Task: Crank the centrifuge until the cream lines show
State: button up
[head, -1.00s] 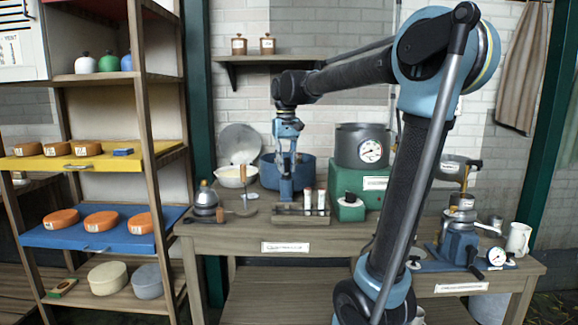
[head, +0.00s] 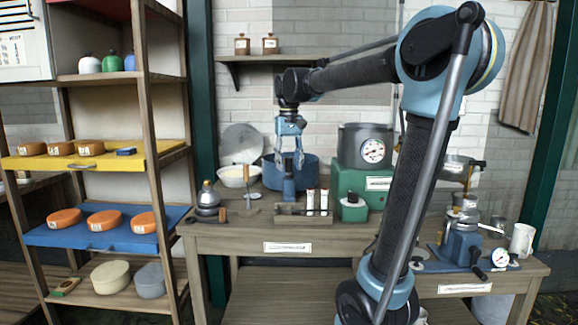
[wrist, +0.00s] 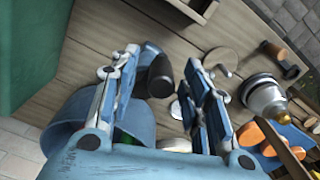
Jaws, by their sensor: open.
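The blue centrifuge drum (head: 316,173) stands on the bench behind a small wooden rack, with a narrow blue post (head: 289,186) at its front left. In the wrist view the drum (wrist: 66,127) is at the lower left, partly hidden by my gripper. A black knob (wrist: 160,76), apparently the crank's grip, shows between my fingers. My gripper (head: 290,164) points down over the post. In the wrist view my gripper (wrist: 160,70) is open, its fingers on either side of the knob; contact cannot be told. Two white-topped tubes (head: 310,199) stand in the rack. No cream lines can be read.
A green stand (head: 350,184) with a grey gauged pot is just right of the drum. A metal domed vessel (head: 207,197) and a wood-handled tool (head: 246,190) stand at left. A blue cranked machine (head: 463,245) is at the bench's right. The left shelf holds cheeses.

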jog(key=shift+r, duration=3.65)
